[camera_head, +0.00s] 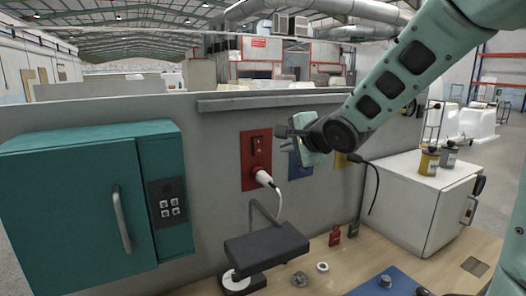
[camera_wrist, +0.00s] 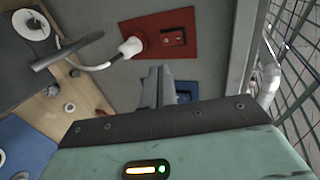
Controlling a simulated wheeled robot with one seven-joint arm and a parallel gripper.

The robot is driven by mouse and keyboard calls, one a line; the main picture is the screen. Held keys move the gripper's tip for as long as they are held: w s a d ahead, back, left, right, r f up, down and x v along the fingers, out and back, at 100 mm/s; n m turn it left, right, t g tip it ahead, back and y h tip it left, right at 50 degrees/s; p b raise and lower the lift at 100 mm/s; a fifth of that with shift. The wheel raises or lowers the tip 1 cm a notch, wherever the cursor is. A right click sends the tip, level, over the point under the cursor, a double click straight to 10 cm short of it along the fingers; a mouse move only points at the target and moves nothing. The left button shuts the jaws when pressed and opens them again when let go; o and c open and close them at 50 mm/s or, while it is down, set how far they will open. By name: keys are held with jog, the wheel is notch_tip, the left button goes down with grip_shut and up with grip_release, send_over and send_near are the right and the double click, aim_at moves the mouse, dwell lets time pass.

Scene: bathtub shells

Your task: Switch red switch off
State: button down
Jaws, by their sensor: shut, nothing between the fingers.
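The red switch panel (camera_head: 249,178) is fixed to the grey wall, with a dark red rocker switch (camera_head: 259,145) in its upper part. A white plug with a cable (camera_head: 265,179) sits in its lower part. The panel also shows in the wrist view (camera_wrist: 150,24), with its switch (camera_wrist: 173,37). I cannot tell which way the rocker is tipped. My gripper (camera_head: 283,131) is shut and empty, just right of the red panel and in front of the wall. In the wrist view the fingers (camera_wrist: 157,88) point toward the red panel, apart from the switch in the picture.
A blue panel (camera_head: 299,168) is partly behind my gripper, and a yellow panel (camera_head: 341,160) is further right. A teal cabinet (camera_head: 75,200) stands left. A dark lamp-like device (camera_head: 265,246) stands below the red panel. A white box (camera_head: 405,200) with two cans stands right.

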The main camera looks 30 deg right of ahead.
jog(key=shift+w+f, duration=0.1)
jog(key=b, duration=0.5)
send_near(258, 152)
jog(key=p+x, duration=0.1)
jog(key=x, duration=0.4)
jog(key=shift+w, duration=0.2)
jog(key=shift+w+f, duration=0.15)
jog(key=shift+w, duration=0.35)
jog(key=shift+f, duration=0.1)
